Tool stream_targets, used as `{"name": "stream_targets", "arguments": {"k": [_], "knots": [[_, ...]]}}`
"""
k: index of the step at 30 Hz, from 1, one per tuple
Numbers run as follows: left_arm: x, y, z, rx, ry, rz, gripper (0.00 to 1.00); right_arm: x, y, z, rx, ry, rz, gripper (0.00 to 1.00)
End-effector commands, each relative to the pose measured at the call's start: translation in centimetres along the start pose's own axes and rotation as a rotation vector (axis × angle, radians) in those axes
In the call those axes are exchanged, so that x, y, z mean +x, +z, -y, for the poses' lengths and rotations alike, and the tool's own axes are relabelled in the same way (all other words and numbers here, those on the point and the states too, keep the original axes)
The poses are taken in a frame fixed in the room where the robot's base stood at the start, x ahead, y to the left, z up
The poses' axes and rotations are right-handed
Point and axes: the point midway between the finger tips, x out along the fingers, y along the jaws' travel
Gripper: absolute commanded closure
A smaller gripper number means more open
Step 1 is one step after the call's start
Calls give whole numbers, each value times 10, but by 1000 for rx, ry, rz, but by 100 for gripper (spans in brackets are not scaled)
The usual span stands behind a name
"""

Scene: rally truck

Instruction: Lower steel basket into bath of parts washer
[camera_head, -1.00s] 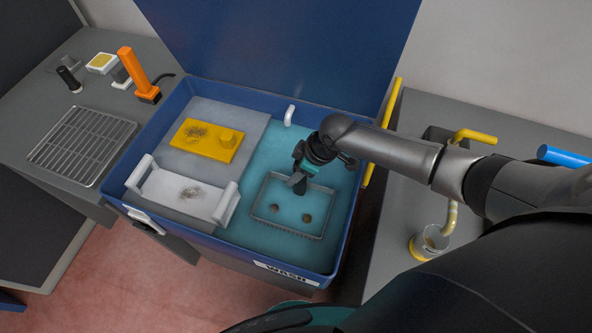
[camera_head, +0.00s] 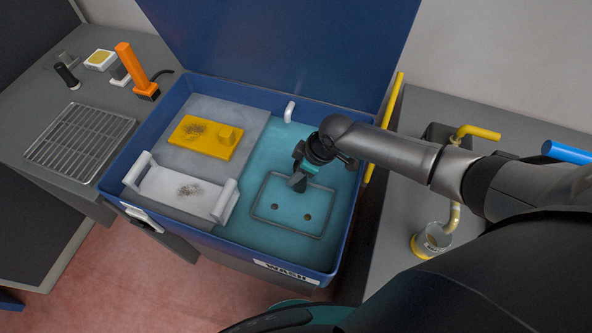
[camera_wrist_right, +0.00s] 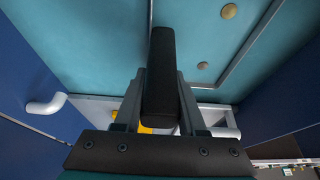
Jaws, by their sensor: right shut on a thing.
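The steel basket (camera_head: 286,227) sits in the teal bath (camera_head: 240,238) of the blue parts washer (camera_head: 345,235). In the head view only its thin rectangular rim shows clearly, about level with the liquid, and two small brown round parts show inside it. The basket's walls are hidden under the liquid. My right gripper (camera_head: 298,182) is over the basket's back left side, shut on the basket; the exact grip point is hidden. My left gripper is not in view.
A grey shelf in the washer carries a yellow block (camera_head: 205,138) and a white handled tray (camera_head: 183,192) left of the basket. The blue lid (camera_head: 285,45) stands open behind. A yellow bar (camera_head: 384,128) stands by the right wall. A wire rack (camera_head: 80,143) lies left.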

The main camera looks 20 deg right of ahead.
Motion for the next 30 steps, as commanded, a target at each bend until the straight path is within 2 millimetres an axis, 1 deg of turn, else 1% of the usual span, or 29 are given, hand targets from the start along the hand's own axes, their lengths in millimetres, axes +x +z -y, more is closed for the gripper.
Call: {"name": "stream_targets", "arguments": {"k": [15,21,22,30], "knots": [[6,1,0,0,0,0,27,7,2,0,1,0,-3,100],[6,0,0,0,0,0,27,6,2,0,0,0,-3,100],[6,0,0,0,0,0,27,6,2,0,0,0,-3,58],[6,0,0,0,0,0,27,7,2,0,0,0,-2,28]]}}
